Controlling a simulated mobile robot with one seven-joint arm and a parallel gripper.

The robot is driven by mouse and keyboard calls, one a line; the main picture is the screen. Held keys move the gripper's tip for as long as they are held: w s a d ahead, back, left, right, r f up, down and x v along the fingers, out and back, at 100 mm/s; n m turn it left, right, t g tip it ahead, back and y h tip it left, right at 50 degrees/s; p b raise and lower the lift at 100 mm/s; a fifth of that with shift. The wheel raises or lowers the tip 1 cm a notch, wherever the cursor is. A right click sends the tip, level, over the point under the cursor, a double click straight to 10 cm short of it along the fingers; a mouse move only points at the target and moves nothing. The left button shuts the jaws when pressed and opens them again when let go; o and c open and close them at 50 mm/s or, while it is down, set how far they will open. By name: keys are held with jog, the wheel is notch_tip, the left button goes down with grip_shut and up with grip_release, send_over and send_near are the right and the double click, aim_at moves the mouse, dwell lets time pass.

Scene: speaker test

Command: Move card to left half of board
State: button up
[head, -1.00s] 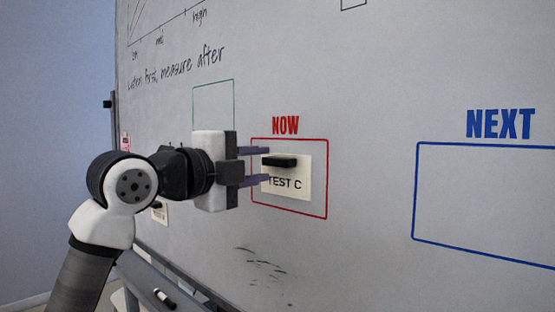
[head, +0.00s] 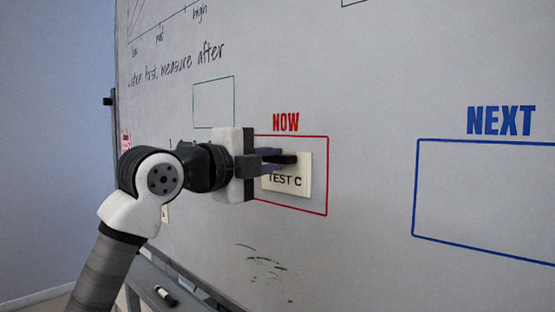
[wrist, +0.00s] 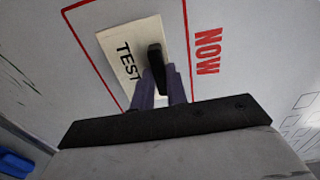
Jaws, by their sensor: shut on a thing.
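The cream card marked TEST C (head: 288,181) is on the whiteboard (head: 350,75), inside the red box under the word NOW. It has a black handle (head: 283,159) near its top. My gripper (head: 272,160) is at the card from the left, with its purple fingers shut on the handle. In the wrist view the card (wrist: 120,60) lies flat-looking against the board and the fingers (wrist: 160,90) reach the black handle (wrist: 155,60). Part of the card's lettering is hidden by the fingers there.
A blue box under NEXT (head: 501,121) is to the right and is empty where visible. A small green box (head: 214,102) is up and left. A tray with a marker (head: 165,296) runs along the board's lower edge. Smudges mark the board below the card.

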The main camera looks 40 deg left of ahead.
grip_shut()
jog(key=shift+s, duration=0.25)
jog(key=shift+s, duration=0.55)
jog(key=shift+s, duration=0.1)
jog(key=shift+s+a+b, duration=0.15)
jog(key=shift+s+b, duration=0.2)
jog(key=shift+s, duration=0.95)
jog(key=shift+s+a+b, duration=0.1)
jog(key=shift+s+b, duration=0.25)
jog(key=shift+s, duration=0.95)
